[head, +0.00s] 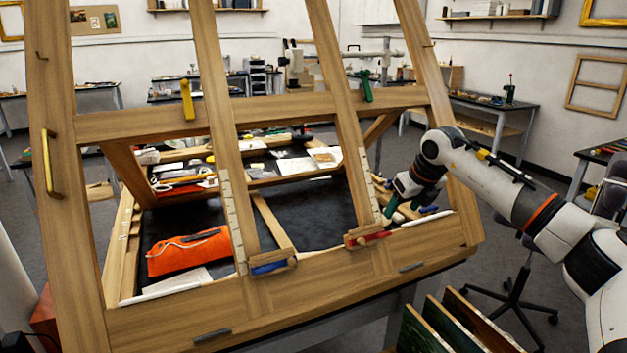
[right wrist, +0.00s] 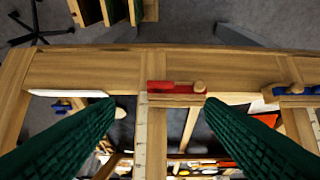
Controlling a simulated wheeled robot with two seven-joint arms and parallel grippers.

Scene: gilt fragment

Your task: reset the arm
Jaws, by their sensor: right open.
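My right arm (head: 507,190) reaches in from the right in the head view. Its gripper (head: 392,208) is at the right side of a large wooden frame, partly hidden near an upright. In the right wrist view the gripper (right wrist: 159,101) shows two green ribbed fingers spread wide apart. Nothing is held between them. A red block with a wooden knob (right wrist: 176,87) lies beyond the fingertips on the frame; it also shows in the head view (head: 368,238). My left gripper is not in view.
The wooden frame (head: 150,325) fills the middle, with uprights and a crossbar close to my right arm. Behind it are an orange cloth (head: 188,252) and several tools. A blue block (head: 272,266) sits on the lower rail. A chair (head: 515,290) stands at right.

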